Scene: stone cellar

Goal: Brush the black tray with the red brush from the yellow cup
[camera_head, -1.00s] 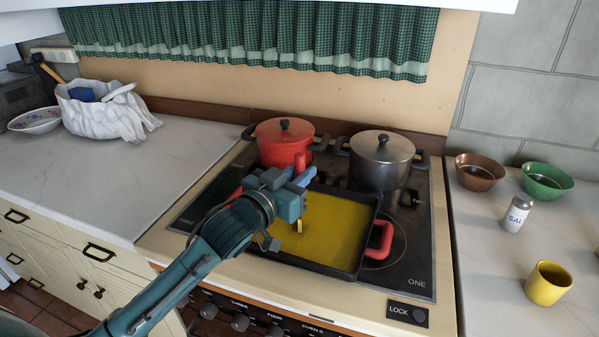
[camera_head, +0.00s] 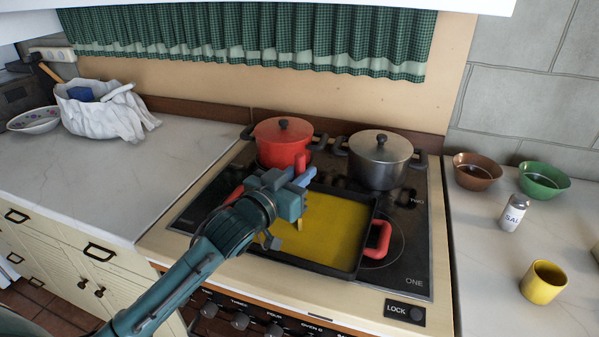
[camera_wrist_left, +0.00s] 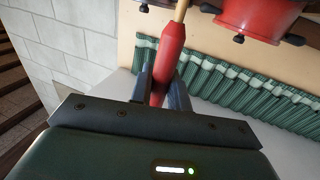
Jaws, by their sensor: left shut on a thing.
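The black tray (camera_head: 318,264) with red handles sits on the stove; its inside is yellow. My left gripper (camera_head: 298,186) is over the left part of the tray, shut on the red brush (camera_head: 300,164). The brush's red handle stands up between the fingers, and its lower end shows just below the gripper, over the yellow surface. Whether it touches is hard to tell. The left wrist view shows the red handle (camera_wrist_left: 170,62) between the two fingers. The yellow cup (camera_head: 543,284) stands upright on the right counter, with no brush in it. My right gripper is out of view.
A red pot (camera_head: 282,146) and a grey pot (camera_head: 380,162) stand behind the tray. A brown bowl (camera_head: 478,174), a green bowl (camera_head: 545,182) and a salt shaker (camera_head: 513,212) are on the right counter. The left counter (camera_head: 150,178) is mostly clear.

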